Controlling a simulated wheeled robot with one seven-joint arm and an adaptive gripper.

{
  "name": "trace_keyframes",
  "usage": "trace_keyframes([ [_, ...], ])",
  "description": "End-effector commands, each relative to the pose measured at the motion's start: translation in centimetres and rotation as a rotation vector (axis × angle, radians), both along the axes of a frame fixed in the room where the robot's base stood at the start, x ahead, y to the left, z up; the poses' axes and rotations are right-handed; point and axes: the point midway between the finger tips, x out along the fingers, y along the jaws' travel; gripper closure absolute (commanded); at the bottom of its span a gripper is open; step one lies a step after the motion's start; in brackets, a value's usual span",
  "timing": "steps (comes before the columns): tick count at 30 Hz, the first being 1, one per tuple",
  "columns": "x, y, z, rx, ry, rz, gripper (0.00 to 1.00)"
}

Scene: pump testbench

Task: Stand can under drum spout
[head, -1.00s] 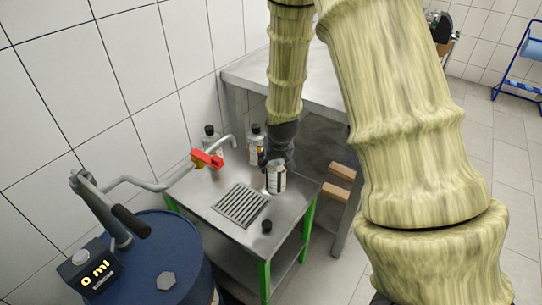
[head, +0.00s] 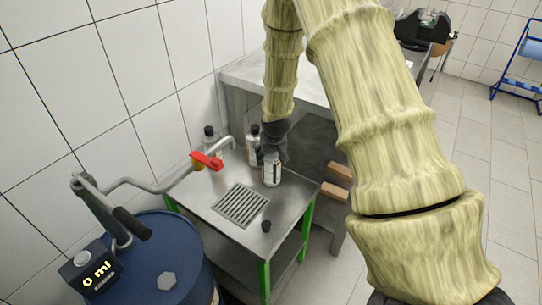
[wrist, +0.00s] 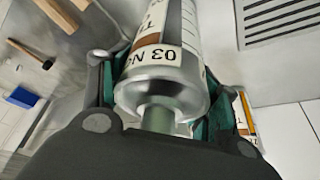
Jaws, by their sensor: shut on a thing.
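My gripper (head: 273,150) is shut on a silver can with a white label (head: 271,174), which looks upright above or on the steel table. In the wrist view the can (wrist: 165,70) sits between the fingers, its shoulder and neck toward the camera. I cannot tell whether its base touches the table. The drum spout (head: 215,148) is a bent pipe with a red valve handle (head: 207,161), left of the can. Its pipe comes from the blue drum (head: 165,250) at the lower left. The can is apart from the spout.
A drain grate (head: 242,205) lies in the steel tabletop (head: 205,190). Two capped bottles (head: 210,137) (head: 254,140) stand at the back. A black cap (head: 266,226) lies near the front edge. A display on the drum (head: 98,272) reads 0 ml.

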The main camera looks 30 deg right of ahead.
Motion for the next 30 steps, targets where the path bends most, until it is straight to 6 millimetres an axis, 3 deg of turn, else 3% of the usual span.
trace_keyframes([
  [12, 0.06, 0.0, -0.44, -0.001, -0.002, 0.0, 0.8],
  [13, 0.02, 0.0, -0.51, 0.0, -0.001, 0.0, 0.37],
  [16, 0.02, 0.0, -0.47, 0.0, -0.001, 0.0, 0.19],
  [30, -0.05, 0.03, 0.11, -0.001, -0.002, 0.0, 0.17],
])
